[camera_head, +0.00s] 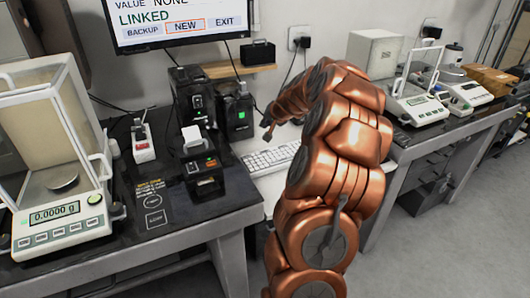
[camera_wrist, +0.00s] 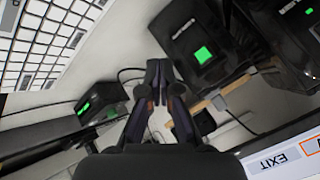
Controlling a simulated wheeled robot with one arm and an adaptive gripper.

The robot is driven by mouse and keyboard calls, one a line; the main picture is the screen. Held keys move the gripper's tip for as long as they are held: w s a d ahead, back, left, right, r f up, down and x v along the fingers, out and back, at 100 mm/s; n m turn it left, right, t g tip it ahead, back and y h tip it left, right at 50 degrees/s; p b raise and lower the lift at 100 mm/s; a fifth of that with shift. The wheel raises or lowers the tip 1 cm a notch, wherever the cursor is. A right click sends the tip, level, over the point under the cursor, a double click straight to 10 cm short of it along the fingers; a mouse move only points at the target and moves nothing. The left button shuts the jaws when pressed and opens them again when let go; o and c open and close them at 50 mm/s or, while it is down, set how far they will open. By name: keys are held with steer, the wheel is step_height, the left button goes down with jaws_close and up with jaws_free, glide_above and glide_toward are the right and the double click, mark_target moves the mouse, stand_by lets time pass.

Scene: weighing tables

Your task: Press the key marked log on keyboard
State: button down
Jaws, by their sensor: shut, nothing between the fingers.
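The white keyboard (camera_head: 268,159) lies on the light middle table, partly covered by my copper arm at its right. In the wrist view the keyboard (camera_wrist: 48,38) fills the upper left corner, tilted and cut off by the frame. Most of its keys are white and a few are grey. The key markings are too small to read, so I cannot tell which key is log. My gripper (camera_wrist: 159,66) is shut and empty in the middle of the wrist view, its fingertips to the right of the keyboard and apart from it in the picture.
Black devices with green lights (camera_head: 237,110) stand left of the keyboard. The monitor (camera_head: 175,20) hangs behind, its screen showing LINKED. A glass-cased balance (camera_head: 60,205) stands at left, reading 0.0000 g. Another balance (camera_head: 418,105) stands on the right table.

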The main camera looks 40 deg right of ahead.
mark_target(266, 152)
steer(key=shift+f+b, duration=2.35)
steer(key=shift+f, duration=2.05)
steer(key=shift+f+b, duration=0.3)
steer(key=shift+f, duration=0.1)
steer(key=shift+f, duration=0.35)
steer(key=shift+r, duration=0.8)
steer(key=shift+r, duration=0.1)
steer(key=shift+d+r+p, duration=0.1)
steer(key=shift+r+p, duration=1.4)
steer(key=shift+r, duration=0.95)
